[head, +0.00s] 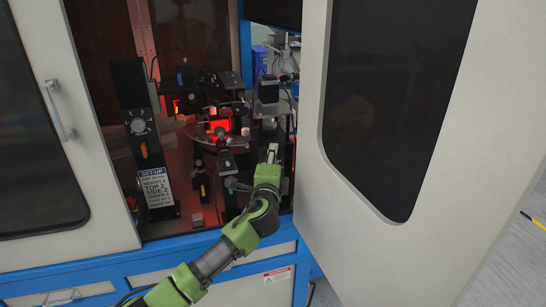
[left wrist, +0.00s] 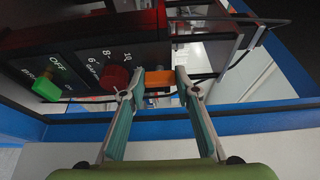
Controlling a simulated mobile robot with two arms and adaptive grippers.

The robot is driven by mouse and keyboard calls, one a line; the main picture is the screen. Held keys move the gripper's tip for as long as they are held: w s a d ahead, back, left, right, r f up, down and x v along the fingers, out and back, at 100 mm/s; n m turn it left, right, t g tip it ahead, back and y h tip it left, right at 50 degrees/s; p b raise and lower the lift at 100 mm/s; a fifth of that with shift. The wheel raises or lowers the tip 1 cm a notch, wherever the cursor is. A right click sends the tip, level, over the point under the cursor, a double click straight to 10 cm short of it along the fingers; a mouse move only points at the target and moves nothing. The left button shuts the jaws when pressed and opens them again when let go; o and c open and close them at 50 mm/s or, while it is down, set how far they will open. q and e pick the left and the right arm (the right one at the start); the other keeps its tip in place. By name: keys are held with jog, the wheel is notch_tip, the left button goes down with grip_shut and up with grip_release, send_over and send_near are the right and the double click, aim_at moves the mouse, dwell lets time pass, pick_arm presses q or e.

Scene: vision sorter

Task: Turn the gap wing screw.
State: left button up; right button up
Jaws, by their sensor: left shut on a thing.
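The gap wing screw (left wrist: 158,77) shows in the left wrist view as a small orange piece beside the dark panel. My left gripper (left wrist: 158,85) is shut on it, with one fingertip on each side. Part of the screw is hidden by the fingertips. In the head view my left gripper (head: 272,154) reaches into the open machine at its right front; the screw cannot be made out there. My right gripper is in neither view.
Close left of the fingers are a red knob (left wrist: 115,78) by printed numbers and a green knob (left wrist: 47,89) by "OFF". An open white door (head: 310,200) stands right of my arm. A set-up sign (head: 155,188) and a lit red block (head: 219,126) are inside the machine.

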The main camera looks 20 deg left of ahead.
pick_arm(q)
jog(key=o, duration=0.8)
jog(key=shift+s+d, duration=0.1)
jog(key=v, duration=1.1)
jog(key=shift+s, duration=0.4)
